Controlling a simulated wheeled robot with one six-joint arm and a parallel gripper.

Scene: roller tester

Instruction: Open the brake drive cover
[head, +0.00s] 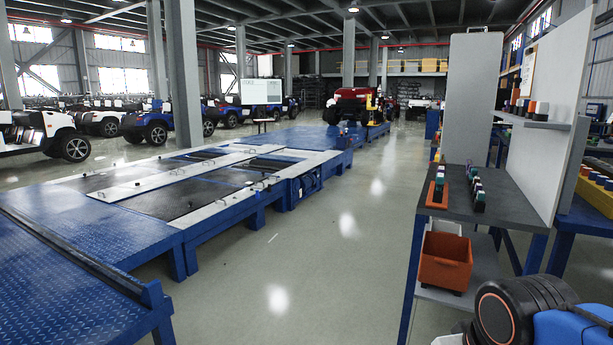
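The roller tester (75,215) is a long blue raised platform at the left and middle. Dark flat panels (165,198) lie in its top, bordered by pale grey strips (225,212) with several small dark handles. A blue boxed section (305,184) with dark fittings is on its near right side. I cannot tell which part is the brake drive cover; no panel is clearly seen raised. My gripper is not in view.
A grey-topped workbench (480,180) with blue legs stands at the right. It carries small trays of coloured parts. An orange bin (445,258) sits on its lower shelf. Clear floor (325,260) lies between platform and bench. Parked vehicles (155,125) and columns stand behind.

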